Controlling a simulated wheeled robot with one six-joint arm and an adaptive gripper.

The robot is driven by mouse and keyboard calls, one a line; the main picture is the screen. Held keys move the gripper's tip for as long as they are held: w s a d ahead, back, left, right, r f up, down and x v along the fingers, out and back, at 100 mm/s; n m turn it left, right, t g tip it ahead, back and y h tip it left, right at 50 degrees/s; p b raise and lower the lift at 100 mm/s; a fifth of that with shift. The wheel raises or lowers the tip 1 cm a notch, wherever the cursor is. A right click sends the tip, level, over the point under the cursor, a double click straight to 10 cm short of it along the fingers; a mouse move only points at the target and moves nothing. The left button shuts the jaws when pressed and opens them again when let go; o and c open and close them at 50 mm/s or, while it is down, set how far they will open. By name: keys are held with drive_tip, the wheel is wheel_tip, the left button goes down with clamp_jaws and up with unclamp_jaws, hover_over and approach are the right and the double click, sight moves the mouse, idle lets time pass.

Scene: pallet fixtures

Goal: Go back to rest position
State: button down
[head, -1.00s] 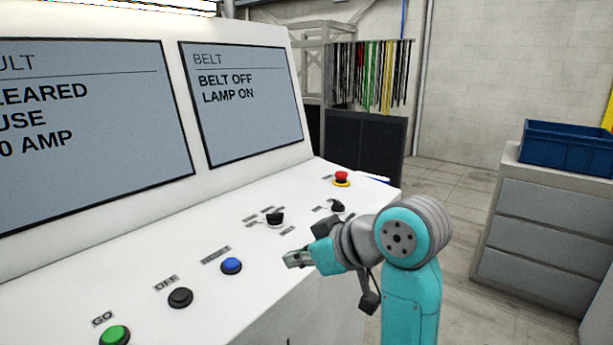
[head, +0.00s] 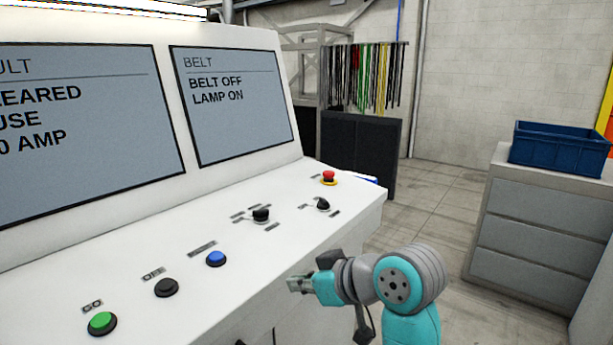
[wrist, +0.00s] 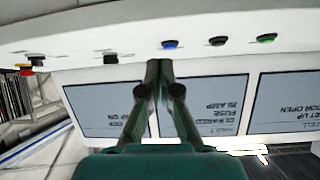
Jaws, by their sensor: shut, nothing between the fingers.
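My gripper (head: 299,284) is shut and empty. In the head view it is in front of the white console (head: 130,262), near its front edge, apart from the buttons. In the wrist view my gripper (wrist: 159,66) shows its two fingers together, pointing at the console, which appears upside down. The belt screen (head: 232,100) reads "BELT OFF, LAMP ON". A second screen (head: 80,130) to its left is partly cut off.
The console bears a green button (head: 102,322), a black button (head: 166,287), a blue button (head: 216,258), two black knobs (head: 261,214) (head: 323,204) and a red stop button (head: 328,176). A blue crate (head: 560,150) sits on a grey cabinet (head: 535,220) at right. Floor between is clear.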

drive_tip(key=s+d+f+m+t+h, duration=0.1)
drive_tip(key=s+d+f+m+t, duration=0.2)
drive_tip(key=f, duration=0.9)
drive_tip(key=s+d+f+m+t+h, duration=0.1)
drive_tip(key=s+d+f+m+h, duration=0.2)
drive_tip(key=f, duration=0.8)
drive_tip(key=s+d+f+m, duration=0.2)
drive_tip(key=s+d+f, duration=0.4)
drive_tip(key=s, duration=0.3)
drive_tip(key=s+d+f+m+t+h, duration=0.1)
drive_tip(key=s+d+f+h, duration=0.15)
drive_tip(key=s, duration=0.55)
drive_tip(key=s+d+f+m+t+h, duration=0.1)
drive_tip(key=s+d, duration=0.2)
drive_tip(key=s, duration=0.6)
drive_tip(key=s+d+r, duration=0.1)
drive_tip(key=s+r, duration=0.2)
drive_tip(key=s, duration=0.4)
drive_tip(key=s+d+r+t+h, duration=0.1)
drive_tip(key=s+r, duration=0.2)
drive_tip(key=s, duration=0.4)
drive_tip(key=shift+r+n, duration=0.25)
drive_tip(key=shift+n, duration=0.15)
